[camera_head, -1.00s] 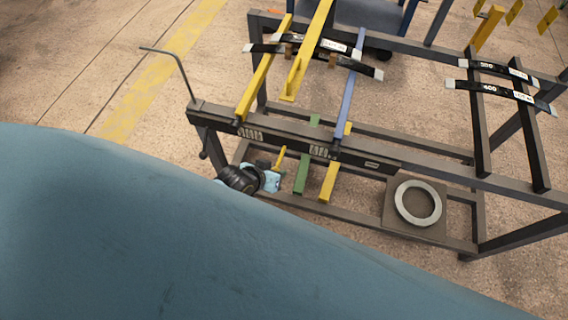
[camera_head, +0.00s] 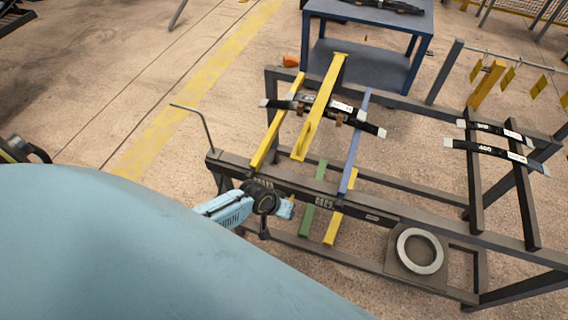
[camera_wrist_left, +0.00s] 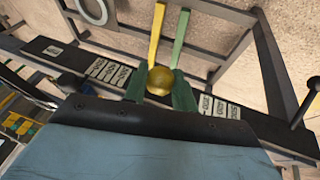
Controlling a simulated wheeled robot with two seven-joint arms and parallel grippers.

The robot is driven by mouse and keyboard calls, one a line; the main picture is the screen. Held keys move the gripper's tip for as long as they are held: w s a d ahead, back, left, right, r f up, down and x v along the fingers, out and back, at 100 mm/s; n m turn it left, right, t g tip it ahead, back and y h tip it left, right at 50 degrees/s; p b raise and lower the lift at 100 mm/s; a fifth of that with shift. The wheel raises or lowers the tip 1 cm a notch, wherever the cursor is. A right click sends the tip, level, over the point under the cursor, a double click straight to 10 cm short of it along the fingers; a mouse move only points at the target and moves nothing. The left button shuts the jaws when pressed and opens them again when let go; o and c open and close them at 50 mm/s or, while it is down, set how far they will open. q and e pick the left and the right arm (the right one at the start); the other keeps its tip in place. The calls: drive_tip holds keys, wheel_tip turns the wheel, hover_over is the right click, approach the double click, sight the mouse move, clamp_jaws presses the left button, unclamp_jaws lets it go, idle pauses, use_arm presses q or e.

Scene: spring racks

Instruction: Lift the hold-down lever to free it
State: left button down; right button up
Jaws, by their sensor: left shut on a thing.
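The rack's yellow hold-down bar (camera_head: 320,108) lies across the dark springs (camera_head: 322,106). In the left wrist view a round yellow knob (camera_wrist_left: 160,80), apparently the lever's end, sits between the two dark green fingers of my left gripper (camera_wrist_left: 160,90), which is shut on it. In the head view the left gripper (camera_head: 286,208) is at the rack's front beam (camera_head: 300,192), left of the green bar (camera_head: 314,205). The gripper and wrist hide most of the lever there. My right gripper is not in view.
A blue bar (camera_head: 355,135) and another yellow bar (camera_head: 341,210) stand right of the gripper. A grey ring (camera_head: 420,250) rests on a plate at the lower right. A bent rod (camera_head: 195,118) rises at the rack's left corner. A blue table (camera_head: 375,15) stands behind.

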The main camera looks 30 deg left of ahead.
use_arm(q)
drive_tip(key=shift+w+a+r, duration=0.1)
drive_tip(key=shift+w+r, duration=0.25)
drive_tip(key=shift+w, duration=0.05)
drive_tip(key=c, duration=1.4)
unclamp_jaws()
drive_tip(key=shift+o, duration=1.3)
drive_tip(key=shift+s, duration=0.1)
drive_tip(key=shift+f, duration=0.15)
drive_tip(key=shift+s, duration=0.1)
drive_tip(key=p+v, duration=0.3)
drive_tip(key=v, duration=1)
drive_tip(key=shift+s, duration=0.2)
